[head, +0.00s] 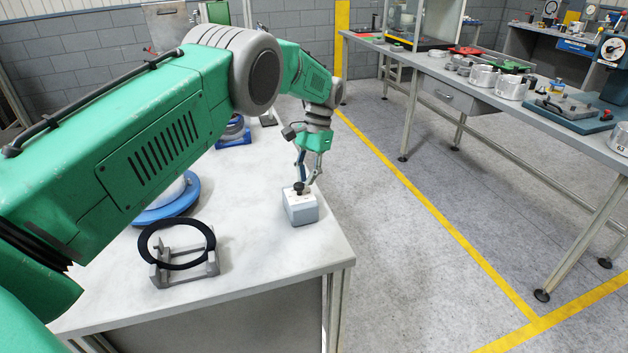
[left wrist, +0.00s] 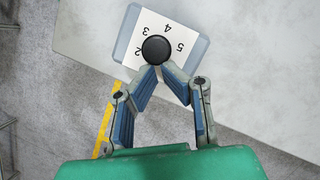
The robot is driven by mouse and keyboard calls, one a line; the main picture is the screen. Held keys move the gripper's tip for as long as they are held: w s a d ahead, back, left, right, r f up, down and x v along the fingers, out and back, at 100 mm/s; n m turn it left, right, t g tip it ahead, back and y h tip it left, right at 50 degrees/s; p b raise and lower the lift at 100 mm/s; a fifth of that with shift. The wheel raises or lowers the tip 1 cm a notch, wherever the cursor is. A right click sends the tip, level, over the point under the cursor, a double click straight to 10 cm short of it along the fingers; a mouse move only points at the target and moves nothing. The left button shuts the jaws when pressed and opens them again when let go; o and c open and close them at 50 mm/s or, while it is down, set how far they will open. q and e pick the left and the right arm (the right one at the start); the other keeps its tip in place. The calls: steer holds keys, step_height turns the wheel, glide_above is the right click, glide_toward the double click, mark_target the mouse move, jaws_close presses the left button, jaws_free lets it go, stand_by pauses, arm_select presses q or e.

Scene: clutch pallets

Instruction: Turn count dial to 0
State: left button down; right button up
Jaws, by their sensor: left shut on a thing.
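The count dial is a black round knob (left wrist: 156,49) on a small grey box (head: 301,208) with a white face. The box sits near the right edge of the white table. In the left wrist view the white face (left wrist: 178,32) shows the digits 2, 3, 4 and 5 around the knob; the rest of the scale is hidden or out of frame. My left gripper (left wrist: 160,70) points down at the box, its fingertips shut on the knob. It also shows in the head view (head: 304,186). My right gripper is not in view.
A black ring (head: 177,228) rests on a grey metal stand (head: 186,268) at the table's front. A blue round part (head: 172,202) lies behind it, partly hidden by my arm. A long bench (head: 480,100) with metal parts stands to the right across open floor.

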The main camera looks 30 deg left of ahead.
arm_select(q)
steer(key=shift+s+a+f+n+g+h, duration=0.15)
steer(key=shift+s+a+f+n, duration=0.15)
steer(key=shift+s+n, duration=0.15)
steer(key=shift+s+a+f+n+g+h, duration=0.15)
steer(key=shift+s+f+n, duration=0.15)
steer(key=shift+s+n, duration=0.15)
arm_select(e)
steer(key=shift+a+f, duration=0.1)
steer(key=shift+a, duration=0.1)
arm_select(q)
steer(key=c, duration=1.5)
jaws_free()
steer(key=shift+o, duration=1)
steer(key=shift+s+r, duration=0.2)
steer(key=shift+s, duration=0.05)
steer(key=shift+s+r, duration=0.45)
steer(key=shift+s, duration=0.15)
steer(key=shift+w+f, duration=0.1)
steer(key=shift+w, duration=0.4)
steer(key=s+v, duration=0.1)
steer(key=v, duration=0.6)
steer(key=shift+a+r, duration=0.3)
steer(key=shift+r, duration=0.05)
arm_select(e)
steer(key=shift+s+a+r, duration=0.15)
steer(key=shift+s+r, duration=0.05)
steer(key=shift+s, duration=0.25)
